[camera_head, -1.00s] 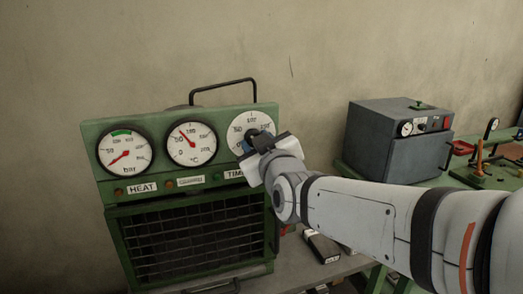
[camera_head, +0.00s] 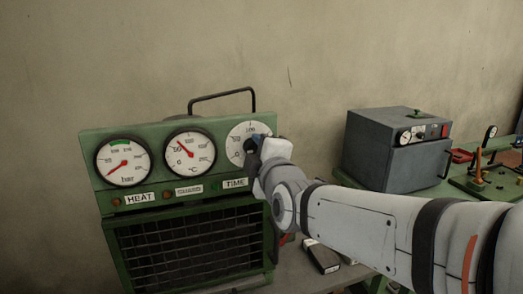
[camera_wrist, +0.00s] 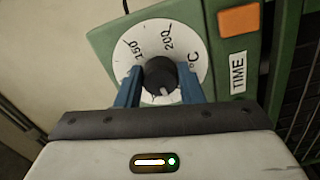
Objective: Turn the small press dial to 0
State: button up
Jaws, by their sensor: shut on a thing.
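The dial (camera_head: 238,134) is a round white face with black numbers at the right end of a green panel. In the wrist view its face (camera_wrist: 135,35) shows 150, 200 and °C around a black knob (camera_wrist: 160,72). A pale mark shows on the knob's side nearest my gripper's palm. My gripper (camera_wrist: 160,80) has its blue fingers on either side of the knob and is shut on it. In the head view my gripper (camera_head: 253,147) covers the lower right of the dial. The face's numbers near the palm are hidden.
Two gauges with red needles, a bar gauge (camera_head: 123,160) and a °C gauge (camera_head: 190,151), sit left of the dial. A TIME label (camera_head: 235,184) is below it. A black handle (camera_head: 222,95) rises above the panel. A grey box (camera_head: 397,148) stands to the right.

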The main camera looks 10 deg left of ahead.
jog(key=n, duration=0.3)
jog(key=shift+s+a+r+n, duration=0.1)
jog(key=shift+n, duration=0.2)
jog(key=shift+n+p, duration=0.3)
jog(key=shift+n, duration=0.1)
jog(key=o, duration=0.6)
jog(key=shift+o, duration=0.8)
jog(key=shift+s, duration=0.2)
jog(key=shift+o, duration=1.2)
jog(key=shift+w, duration=0.15)
jog(key=v, duration=0.8)
jog(key=shift+b, duration=0.45)
